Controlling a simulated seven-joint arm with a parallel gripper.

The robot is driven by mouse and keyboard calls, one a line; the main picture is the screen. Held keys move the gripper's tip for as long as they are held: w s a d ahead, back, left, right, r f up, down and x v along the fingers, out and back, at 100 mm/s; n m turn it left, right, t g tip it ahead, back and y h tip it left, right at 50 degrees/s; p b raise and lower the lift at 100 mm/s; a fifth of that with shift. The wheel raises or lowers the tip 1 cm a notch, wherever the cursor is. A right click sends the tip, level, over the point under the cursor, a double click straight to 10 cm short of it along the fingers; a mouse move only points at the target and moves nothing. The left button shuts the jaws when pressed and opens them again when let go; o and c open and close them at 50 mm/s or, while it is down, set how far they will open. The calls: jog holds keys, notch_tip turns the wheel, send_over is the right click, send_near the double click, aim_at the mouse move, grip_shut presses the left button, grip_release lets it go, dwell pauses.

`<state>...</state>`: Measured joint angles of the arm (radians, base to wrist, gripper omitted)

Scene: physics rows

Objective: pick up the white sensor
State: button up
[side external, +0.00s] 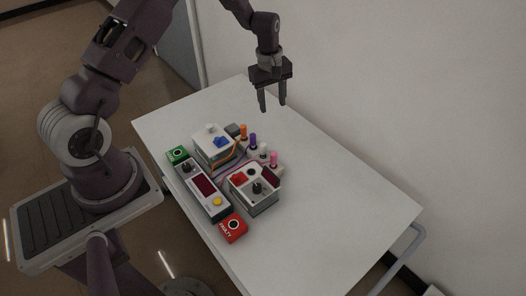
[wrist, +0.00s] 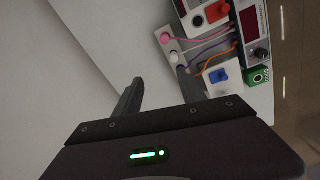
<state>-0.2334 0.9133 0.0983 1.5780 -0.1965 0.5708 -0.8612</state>
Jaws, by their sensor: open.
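The white sensor (side external: 264,152) is a small upright piece in a short row, between a purple sensor (side external: 253,142) and a pink one (side external: 274,160). It also shows as a small white knob in the wrist view (wrist: 174,57), beyond my fingers. My gripper (side external: 273,107) is open and empty, pointing down above the table on the far side of the row. In the wrist view its two fingers (wrist: 162,88) are spread apart, with bare table between them. The lower part of the sensor is hard to make out.
An orange sensor (side external: 243,131) stands in the same row. A white box with a blue part (side external: 214,145), a control box with a dark red display (side external: 203,186), another box (side external: 254,189), and green (side external: 178,154) and red (side external: 234,228) blocks crowd nearby. The right table area (side external: 345,205) is clear.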

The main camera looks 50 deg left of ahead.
aim_at(263, 144)
jog(key=a+f+n, duration=0.1)
jog(key=f, duration=0.3)
jog(key=a+f+n, duration=0.1)
jog(key=f, duration=0.4)
jog(key=s+a+f+n+g, duration=0.1)
jog(key=f, duration=0.3)
jog(key=shift+f, duration=0.3)
notch_tip(263, 144, down, 7)
jog(key=shift+a+f, duration=0.1)
jog(key=shift+f, duration=0.05)
grip_shut()
